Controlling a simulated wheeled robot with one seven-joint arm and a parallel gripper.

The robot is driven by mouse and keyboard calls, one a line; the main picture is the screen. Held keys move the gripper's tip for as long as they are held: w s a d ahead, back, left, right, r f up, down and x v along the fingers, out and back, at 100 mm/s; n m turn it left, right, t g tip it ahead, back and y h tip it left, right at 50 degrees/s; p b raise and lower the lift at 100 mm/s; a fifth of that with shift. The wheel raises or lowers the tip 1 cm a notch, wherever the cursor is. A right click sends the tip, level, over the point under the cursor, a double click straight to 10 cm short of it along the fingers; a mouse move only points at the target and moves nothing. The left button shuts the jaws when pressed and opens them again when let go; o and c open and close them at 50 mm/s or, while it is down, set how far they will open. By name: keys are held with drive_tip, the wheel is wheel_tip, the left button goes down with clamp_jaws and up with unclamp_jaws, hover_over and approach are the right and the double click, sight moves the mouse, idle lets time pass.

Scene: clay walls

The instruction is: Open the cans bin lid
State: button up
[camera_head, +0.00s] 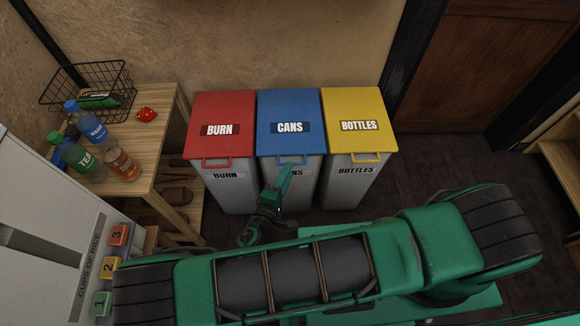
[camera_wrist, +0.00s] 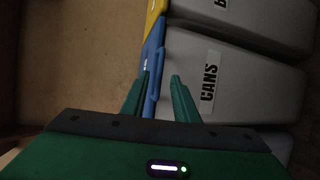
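The cans bin (camera_head: 302,188) is grey with a blue lid (camera_head: 287,105) labelled CANS, and the lid lies closed. A blue handle (camera_head: 291,160) sticks out from the lid's front edge. My gripper (camera_head: 283,172) is right at this handle, in front of the bin. In the wrist view my gripper (camera_wrist: 161,76) is open, with its green fingers apart. The blue handle (camera_wrist: 152,98) lies between the fingers, nearer the left one, and a gap shows on the right. I cannot tell whether a finger touches it. The grey bin front (camera_wrist: 232,80) is to the right.
A burn bin with a red lid (camera_head: 221,112) stands left and a bottles bin with a yellow lid (camera_head: 356,108) right, both closed. A wooden table (camera_head: 150,115) with bottles and a wire basket (camera_head: 88,88) is at left. Dark floor lies right of the bins.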

drive_tip(key=shift+x, duration=1.65)
drive_tip(key=shift+s, duration=0.1)
clamp_jaws()
drive_tip(key=shift+f, duration=0.1)
